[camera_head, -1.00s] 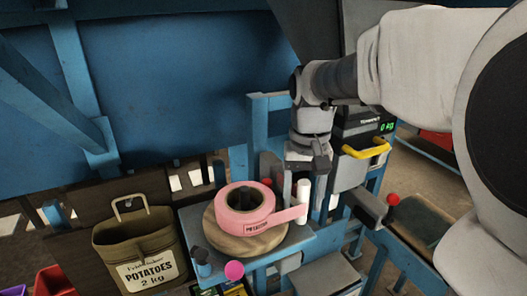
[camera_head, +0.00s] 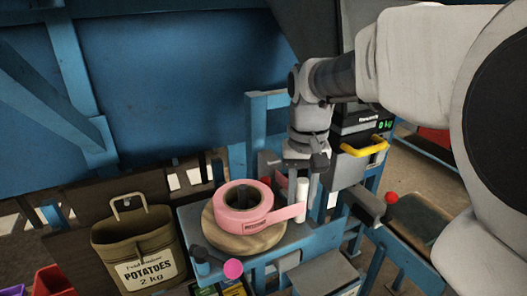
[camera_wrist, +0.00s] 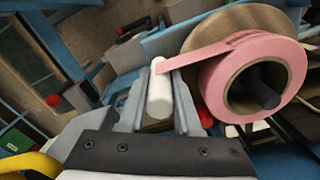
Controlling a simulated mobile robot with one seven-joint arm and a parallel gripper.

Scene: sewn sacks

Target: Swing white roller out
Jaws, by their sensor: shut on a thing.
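The white roller (camera_head: 301,190) stands upright at the right end of the blue platform, beside the pink tape roll (camera_head: 242,206). In the wrist view the white roller (camera_wrist: 160,92) lies between the two fingers of my gripper (camera_wrist: 158,98). My gripper (camera_head: 307,180) is shut on the roller from above. The pink tape roll (camera_wrist: 253,78) sits on a round wooden disc (camera_head: 240,240), and its free strip (camera_wrist: 205,56) runs to the roller. The roller's lower part is partly hidden by the strip and fingers.
A potato sack (camera_head: 138,247) hangs open at the left. A yellow handle (camera_head: 364,150) and scale display (camera_head: 383,125) are right of my gripper. Blue frame bars surround the platform.

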